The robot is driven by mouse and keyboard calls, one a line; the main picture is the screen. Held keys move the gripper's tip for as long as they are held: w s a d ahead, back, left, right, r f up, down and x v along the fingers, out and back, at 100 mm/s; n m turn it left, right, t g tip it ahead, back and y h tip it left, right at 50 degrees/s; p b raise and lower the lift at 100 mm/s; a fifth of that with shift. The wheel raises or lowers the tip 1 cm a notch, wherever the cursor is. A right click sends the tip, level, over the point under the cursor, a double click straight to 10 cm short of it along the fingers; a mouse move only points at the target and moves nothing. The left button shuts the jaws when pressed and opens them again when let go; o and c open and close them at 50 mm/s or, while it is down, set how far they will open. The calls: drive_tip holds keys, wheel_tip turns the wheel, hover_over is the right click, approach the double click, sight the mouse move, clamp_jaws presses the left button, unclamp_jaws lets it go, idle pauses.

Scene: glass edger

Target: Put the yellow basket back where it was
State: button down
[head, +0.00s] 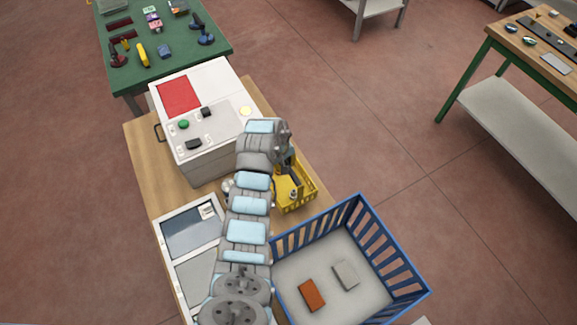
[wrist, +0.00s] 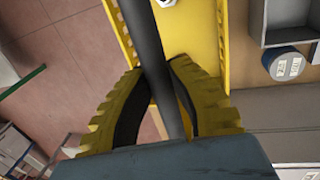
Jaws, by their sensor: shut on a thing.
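The yellow basket (head: 302,199) is at the right edge of the wooden table, beside the white and grey machine and behind the blue crate. In the wrist view its yellow body (wrist: 200,30) fills the top middle, with a dark bar-like handle (wrist: 150,40) running across it. My gripper (wrist: 162,80) has its yellow-and-black fingers closed around this handle. In the head view my gripper (head: 291,187) is over the basket, partly hidden by my arm. A small metallic piece shows inside the basket. I cannot tell whether the basket rests on the table or hangs just above it.
The machine (head: 205,120) with a red panel stands left of the basket. A blue slatted crate (head: 395,255) holding an orange-brown block (head: 312,294) and a grey block (head: 346,275) is in front. A green table (head: 185,60) stands behind.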

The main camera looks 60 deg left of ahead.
drive_tip(key=shift+w+a+f, duration=0.45)
drive_tip(key=shift+w+f, duration=0.2)
drive_tip(key=shift+f, duration=0.15)
drive_tip(key=shift+w+f, duration=0.1)
drive_tip(key=shift+f+p, duration=0.3)
drive_tip(key=shift+f, duration=1.45)
drive_tip(key=c, duration=1.1)
unclamp_jaws()
drive_tip(key=shift+s+r+b, duration=0.3)
drive_tip(key=shift+s+r, duration=0.1)
drive_tip(key=shift+r, duration=1.6)
drive_tip(key=shift+s+r+b, duration=0.3)
drive_tip(key=shift+s+r, duration=0.05)
drive_tip(key=shift+r, duration=1.65)
drive_tip(key=shift+s+r+b, duration=0.3)
drive_tip(key=shift+s+r, duration=0.1)
drive_tip(key=shift+r, duration=1.6)
